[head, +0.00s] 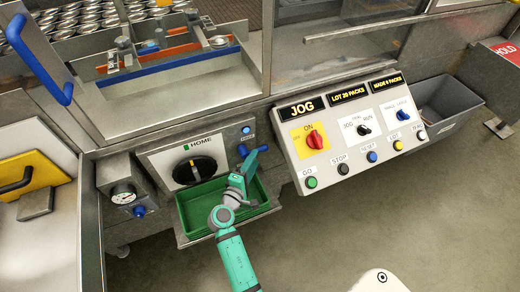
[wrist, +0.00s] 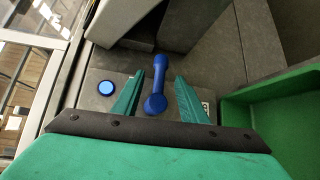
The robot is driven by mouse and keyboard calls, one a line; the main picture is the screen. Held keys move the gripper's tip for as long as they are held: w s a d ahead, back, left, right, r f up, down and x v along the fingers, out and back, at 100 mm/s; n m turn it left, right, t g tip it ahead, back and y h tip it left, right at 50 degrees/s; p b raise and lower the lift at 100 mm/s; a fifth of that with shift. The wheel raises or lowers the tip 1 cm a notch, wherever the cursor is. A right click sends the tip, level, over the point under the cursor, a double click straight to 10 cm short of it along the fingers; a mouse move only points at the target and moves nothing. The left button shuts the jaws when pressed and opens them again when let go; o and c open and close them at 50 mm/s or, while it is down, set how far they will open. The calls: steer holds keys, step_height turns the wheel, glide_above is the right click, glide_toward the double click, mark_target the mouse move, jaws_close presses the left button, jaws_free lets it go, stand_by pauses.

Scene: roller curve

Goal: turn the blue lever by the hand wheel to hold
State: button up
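The blue lever (wrist: 160,72) lies between the two green fingers of my gripper (wrist: 160,82) in the wrist view. The fingers are open, one on each side, with gaps to the lever. Its round end is nearest my gripper's palm and its bar runs up the picture. In the head view the blue lever (head: 242,150) shows small, partly hidden beside my gripper (head: 250,158). The black hand wheel (head: 195,170) is left of it, on a white panel marked HOME. I cannot read any hold mark by the lever; a small label is partly hidden behind a finger.
A blue button (wrist: 106,88) is left of the lever. A green tray (head: 185,215) sits below the hand wheel. A sloped control panel (head: 330,150) with knobs and buttons stands to the right. A gauge box (head: 123,193) with another blue handle is at left.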

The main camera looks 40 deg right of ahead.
mark_target(260, 150)
steer(key=x, duration=0.7)
jaws_close()
